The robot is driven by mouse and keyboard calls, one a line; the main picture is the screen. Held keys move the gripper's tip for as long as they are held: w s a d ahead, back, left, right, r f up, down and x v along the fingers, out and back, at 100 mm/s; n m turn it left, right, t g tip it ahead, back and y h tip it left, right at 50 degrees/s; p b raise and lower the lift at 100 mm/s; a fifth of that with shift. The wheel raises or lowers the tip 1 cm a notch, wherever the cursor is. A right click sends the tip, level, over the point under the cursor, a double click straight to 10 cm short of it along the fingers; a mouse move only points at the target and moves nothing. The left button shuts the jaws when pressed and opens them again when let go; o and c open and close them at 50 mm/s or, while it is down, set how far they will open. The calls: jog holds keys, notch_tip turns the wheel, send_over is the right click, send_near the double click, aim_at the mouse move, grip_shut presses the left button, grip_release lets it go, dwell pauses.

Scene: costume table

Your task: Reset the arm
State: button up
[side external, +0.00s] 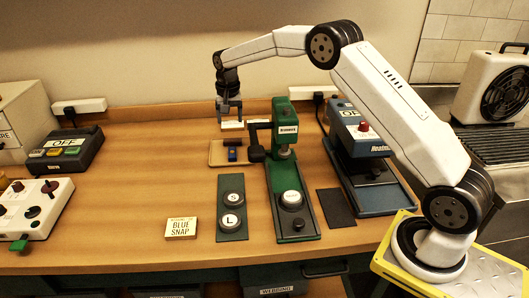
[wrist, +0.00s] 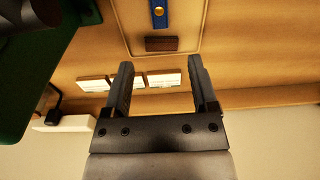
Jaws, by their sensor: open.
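My gripper (side external: 229,115) hangs down at the back of the table, left of the green press marked SIGNUS or similar (side external: 283,170). In the wrist view its two fingers (wrist: 160,78) are wide apart with nothing held between them. Several small white cards (wrist: 163,79) lie behind the fingers, close to the wall. A shallow tan tray (side external: 217,153) is just in front of my gripper. It holds a blue strip (wrist: 160,14) with a brass stud and a dark brown block (wrist: 161,44).
A blue heater-like machine (side external: 365,165) reading OFF stands right of the press. A control box (side external: 35,208) sits left. The left-middle table is clear.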

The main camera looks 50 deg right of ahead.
jog(key=s+r+n+t, duration=0.4)
jog(key=s+r, duration=0.3)
jog(key=r, duration=0.4)
jog(key=s+d+m+t, duration=0.1)
jog(key=s+m, duration=0.1)
jog(key=s, duration=0.1)
jog(key=s+d+m, duration=0.2)
jog(key=s, duration=0.2)
jog(key=s+d+f+m+t, duration=0.1)
jog(key=s+m, duration=0.1)
jog(key=s, duration=0.1)
jog(key=shift+s+d+m+t+h, duration=0.2)
jog(key=shift+s+m+t+h, duration=0.1)
jog(key=shift+m, duration=0.1)
jog(key=s+d+f+m, duration=0.2)
jog(key=s+f+m, duration=0.1)
jog(key=s+m, duration=0.3)
jog(key=s+a+f+n+g, duration=0.2)
jog(key=s+a+f+n, duration=0.2)
jog(key=a+n, duration=0.4)
jog(key=s+a+f+n+g+y, duration=0.1)
jog(key=s+a+f+n, duration=0.3)
jog(key=a+n, duration=0.4)
jog(key=shift+s+f+n+g, duration=0.15)
jog(key=shift+s+n+g, duration=0.05)
jog(key=shift+n+g, duration=0.6)
